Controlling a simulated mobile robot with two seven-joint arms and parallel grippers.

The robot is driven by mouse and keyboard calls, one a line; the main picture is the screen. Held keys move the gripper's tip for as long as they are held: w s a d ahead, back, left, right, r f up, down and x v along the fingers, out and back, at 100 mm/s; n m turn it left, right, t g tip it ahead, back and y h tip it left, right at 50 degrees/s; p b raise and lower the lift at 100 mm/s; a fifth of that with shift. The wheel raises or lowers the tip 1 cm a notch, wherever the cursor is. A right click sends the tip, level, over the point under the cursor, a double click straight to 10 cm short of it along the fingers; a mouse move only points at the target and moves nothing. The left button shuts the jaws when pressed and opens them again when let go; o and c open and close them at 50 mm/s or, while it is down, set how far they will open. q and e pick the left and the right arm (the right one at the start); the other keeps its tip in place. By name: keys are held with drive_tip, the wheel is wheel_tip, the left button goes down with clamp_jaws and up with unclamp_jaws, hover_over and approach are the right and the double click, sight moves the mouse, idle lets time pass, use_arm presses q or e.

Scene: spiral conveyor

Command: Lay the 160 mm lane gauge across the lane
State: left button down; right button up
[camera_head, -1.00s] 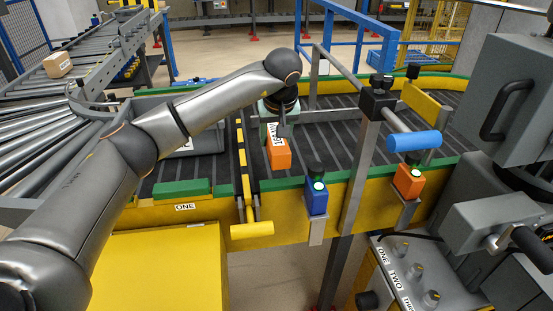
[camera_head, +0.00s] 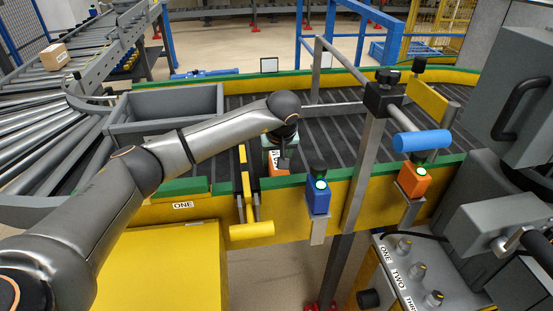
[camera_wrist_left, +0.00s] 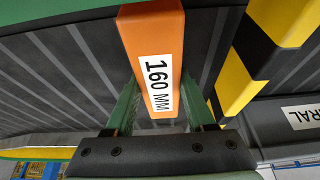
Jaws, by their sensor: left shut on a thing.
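The 160 mm lane gauge is an orange bar (camera_head: 279,168) with a white "160 MM" label. In the left wrist view the bar (camera_wrist_left: 152,28) lies between the green fingers of my left gripper (camera_wrist_left: 163,105), which is shut on it. In the head view my left gripper (camera_head: 282,160) is over the dark, ribbed lane (camera_head: 335,140), just behind the near green rail. The gripper hides much of the gauge there. I cannot tell whether the gauge touches the lane. My right gripper is not in view.
A yellow-and-black striped bar (camera_head: 245,168) crosses the lane left of the gripper. A grey tray (camera_head: 165,125) stands farther left. A blue sensor (camera_head: 317,197), a metal post (camera_head: 365,165) and an orange sensor (camera_head: 413,181) stand to the right along the near rail.

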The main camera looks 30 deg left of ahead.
use_arm(q)
drive_tip(key=shift+c, duration=1.2)
unclamp_jaws()
drive_tip(key=shift+f, duration=0.1)
drive_tip(key=v, duration=1.2)
